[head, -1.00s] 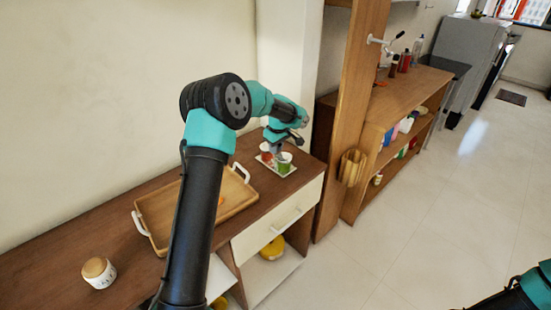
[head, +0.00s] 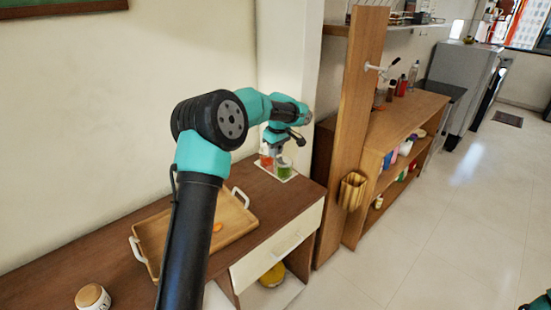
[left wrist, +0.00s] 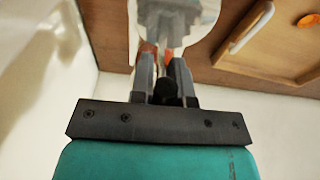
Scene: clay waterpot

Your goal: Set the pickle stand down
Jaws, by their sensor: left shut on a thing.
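The pickle stand (head: 290,179) is a small white tray with a red jar (head: 264,159) and a green jar (head: 284,170), near the far right end of the wooden counter. My left gripper (head: 276,154) points down between the jars and is shut on the stand from above. The stand looks level; any gap under it is hard to judge. In the left wrist view, the left gripper's fingers (left wrist: 163,72) are close together over a pale part of the stand (left wrist: 205,12). My right gripper is out of view.
A wooden tray (head: 235,228) with white handles and an orange piece lies left of the stand on the counter (head: 293,200). A lidded white jar (head: 93,298) stands at the near left. A tall wooden panel (head: 358,120) rises beyond the counter's right end.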

